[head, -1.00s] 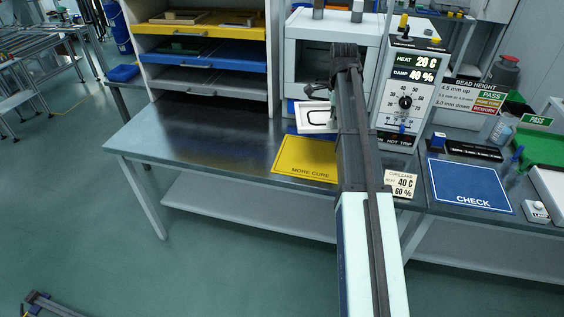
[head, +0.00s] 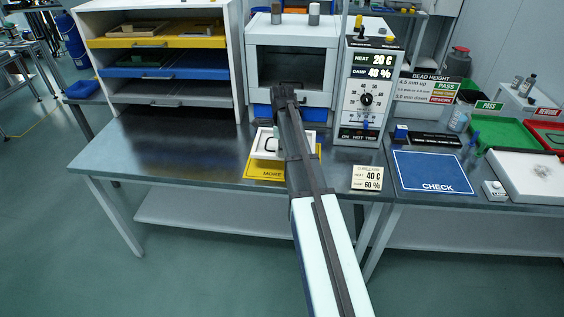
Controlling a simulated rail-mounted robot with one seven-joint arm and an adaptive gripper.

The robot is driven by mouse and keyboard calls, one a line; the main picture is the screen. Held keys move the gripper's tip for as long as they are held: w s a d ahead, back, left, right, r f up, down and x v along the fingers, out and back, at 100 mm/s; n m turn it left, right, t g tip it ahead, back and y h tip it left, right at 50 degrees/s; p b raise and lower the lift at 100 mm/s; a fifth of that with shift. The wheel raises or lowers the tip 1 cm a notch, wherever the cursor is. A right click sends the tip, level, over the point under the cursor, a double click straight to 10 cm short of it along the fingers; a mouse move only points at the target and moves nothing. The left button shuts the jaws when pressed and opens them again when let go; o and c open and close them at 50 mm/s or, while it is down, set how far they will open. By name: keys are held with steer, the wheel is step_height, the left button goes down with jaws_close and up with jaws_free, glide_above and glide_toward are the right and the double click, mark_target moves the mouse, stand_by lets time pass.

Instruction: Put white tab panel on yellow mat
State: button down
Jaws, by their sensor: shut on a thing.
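The white tab panel (head: 261,152) is a pale plate with a dark outline, left of my arm in the head view. It overlaps the back left part of the yellow mat (head: 262,174); I cannot tell whether it touches the mat or is just above it. The mat lies near the bench's front edge, and only "MORE" of its lettering shows. My gripper (head: 276,134) is at the far end of my arm, shut on the panel.
Behind stands a white cabinet (head: 337,72) with a clear-fronted chamber, beside a dial unit (head: 365,98). A shelf rack (head: 240,60) with yellow and blue trays is at left. A small card (head: 367,178) and blue CHECK mat (head: 432,173) lie right. The bench at left is clear.

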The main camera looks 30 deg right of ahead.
mark_target(282, 159)
steer(key=shift+f+p, duration=0.55)
steer(key=shift+f, duration=2.9)
steer(key=shift+f, duration=0.1)
steer(key=c, duration=1.1)
jaws_free()
steer(key=shift+c, duration=0.2)
step_height(282, 159, up, 12)
steer(key=shift+s+a+r+b, duration=0.1)
steer(key=shift+b, duration=1)
